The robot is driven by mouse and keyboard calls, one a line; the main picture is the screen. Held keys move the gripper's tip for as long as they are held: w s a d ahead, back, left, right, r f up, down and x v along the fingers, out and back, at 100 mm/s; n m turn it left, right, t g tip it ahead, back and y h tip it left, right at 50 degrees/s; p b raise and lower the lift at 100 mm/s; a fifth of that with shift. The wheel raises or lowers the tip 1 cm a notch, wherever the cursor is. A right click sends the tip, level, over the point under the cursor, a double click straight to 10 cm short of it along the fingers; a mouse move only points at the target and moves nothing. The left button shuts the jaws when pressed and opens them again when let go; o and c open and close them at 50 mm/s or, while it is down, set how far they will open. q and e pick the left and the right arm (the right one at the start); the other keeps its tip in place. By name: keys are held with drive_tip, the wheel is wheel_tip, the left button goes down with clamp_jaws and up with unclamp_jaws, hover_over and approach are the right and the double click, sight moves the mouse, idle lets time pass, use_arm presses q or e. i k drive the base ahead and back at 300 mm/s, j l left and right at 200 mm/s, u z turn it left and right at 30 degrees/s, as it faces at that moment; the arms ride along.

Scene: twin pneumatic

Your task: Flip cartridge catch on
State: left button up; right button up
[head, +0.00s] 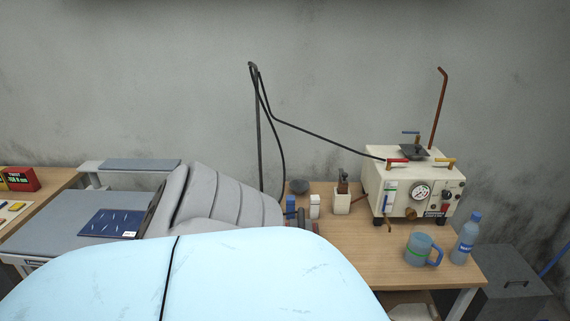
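A cream pneumatic machine (405,202) stands on the right wooden table, with a round gauge (420,192) on its front. A red-handled lever (398,160) and a yellow-handled lever (444,161) sit on its top front edge. A blue-handled lever (410,133) stands at the top back by a dark cap. A green and white part (390,190) is on the front left and a small red part (445,210) on the front right. I cannot tell which part is the cartridge catch. Neither gripper shows in the head view.
A large light-blue rounded shape (200,280) fills the near foreground. A mug (422,250) and a water bottle (466,238) stand before the machine. A black hose (320,134) runs from a stand (258,130) to it. A grey padded chair (215,200) is left of the table.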

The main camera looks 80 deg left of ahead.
sight(343, 176)
drive_tip(key=u, duration=2.4)
